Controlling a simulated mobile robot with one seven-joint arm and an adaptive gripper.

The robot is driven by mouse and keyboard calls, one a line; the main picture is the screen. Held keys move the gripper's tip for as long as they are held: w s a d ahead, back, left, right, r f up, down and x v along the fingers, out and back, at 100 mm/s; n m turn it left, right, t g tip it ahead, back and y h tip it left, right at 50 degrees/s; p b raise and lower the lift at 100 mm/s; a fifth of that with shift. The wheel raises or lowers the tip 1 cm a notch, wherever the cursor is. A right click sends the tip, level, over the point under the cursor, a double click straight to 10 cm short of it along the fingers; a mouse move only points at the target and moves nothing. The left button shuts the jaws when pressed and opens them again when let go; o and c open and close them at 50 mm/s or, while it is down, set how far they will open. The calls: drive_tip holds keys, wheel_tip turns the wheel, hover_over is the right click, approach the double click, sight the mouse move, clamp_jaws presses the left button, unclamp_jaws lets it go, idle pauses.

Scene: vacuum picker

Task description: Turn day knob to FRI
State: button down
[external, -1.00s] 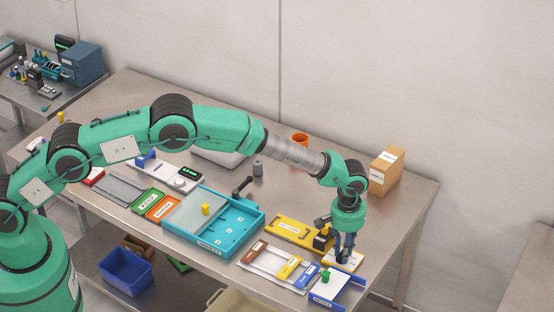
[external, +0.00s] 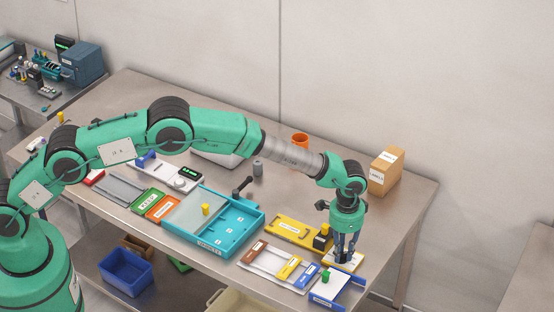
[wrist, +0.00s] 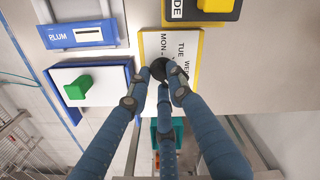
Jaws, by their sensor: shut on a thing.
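The day plate (wrist: 184,48) is white with yellow edges and carries the day labels MON, TUE and WED in the wrist view. Other labels and the knob's pointer are hidden or cannot be made out. In the external view the plate (external: 352,262) lies near the table's right front edge.
A blue-edged white tray (wrist: 104,94) with a green block (wrist: 78,88) is close beside the plate. A yellow panel (external: 290,230) with a black block (external: 322,240) lies just behind. A cardboard box (external: 386,172) stands farther back.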

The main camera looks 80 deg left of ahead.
drive_tip(key=m, duration=0.3)
drive_tip(key=shift+s+m, duration=0.1)
drive_tip(key=shift+m, duration=0.3)
drive_tip(key=m, duration=0.4)
drive_tip(key=shift+a, duration=0.1)
drive_tip(key=c, duration=1.5)
unclamp_jaws()
drive_tip(key=shift+s, duration=0.1)
drive_tip(key=shift+c, duration=0.2)
drive_tip(key=shift+r, duration=0.1)
wheel_tip(320, 180, up, 12)
